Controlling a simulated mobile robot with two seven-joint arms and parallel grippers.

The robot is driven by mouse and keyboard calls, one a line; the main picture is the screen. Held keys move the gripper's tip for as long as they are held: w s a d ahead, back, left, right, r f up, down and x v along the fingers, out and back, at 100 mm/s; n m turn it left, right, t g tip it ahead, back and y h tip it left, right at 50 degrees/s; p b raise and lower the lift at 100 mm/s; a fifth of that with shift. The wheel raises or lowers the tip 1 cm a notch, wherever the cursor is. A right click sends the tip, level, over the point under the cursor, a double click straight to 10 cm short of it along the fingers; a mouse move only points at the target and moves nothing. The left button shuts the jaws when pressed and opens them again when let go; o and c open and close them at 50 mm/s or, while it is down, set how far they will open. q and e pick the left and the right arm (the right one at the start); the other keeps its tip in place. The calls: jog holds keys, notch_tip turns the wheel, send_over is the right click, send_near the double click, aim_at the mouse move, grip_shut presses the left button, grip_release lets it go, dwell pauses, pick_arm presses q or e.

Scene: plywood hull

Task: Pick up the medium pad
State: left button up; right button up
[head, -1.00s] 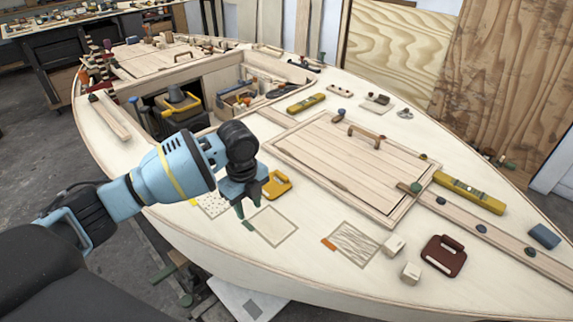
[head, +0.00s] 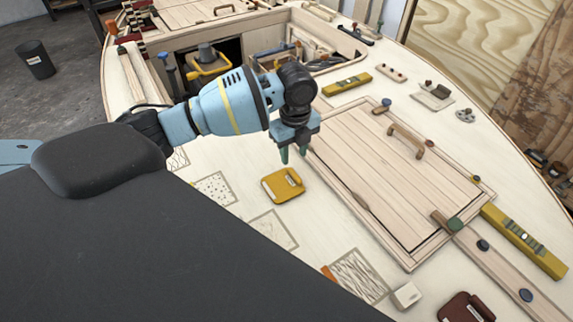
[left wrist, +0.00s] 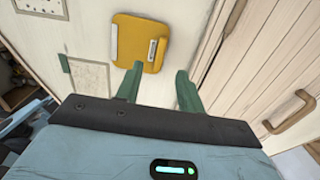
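A dark red pad with a handle (head: 466,308) is cut by the bottom edge of the head view. No marking I can read tells which is the medium one. My left gripper (head: 292,153) hangs above the deck between the yellow pad and the hatch. Its green fingers (left wrist: 158,88) are apart, with nothing between them. My right gripper is out of view.
The wooden hatch with a handle (head: 390,180) lies right of my left gripper. Patterned squares (head: 213,188) are marked on the deck. A pale block (head: 407,295) and a yellow level (head: 523,241) lie at right. Behind is an open recess with tools (head: 315,57).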

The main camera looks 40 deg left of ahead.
aim_at(294, 173)
pick_arm(q)
jog(key=shift+f, duration=1.25)
jog(key=shift+d+f, duration=0.15)
jog(key=shift+f, duration=2.35)
grip_shut()
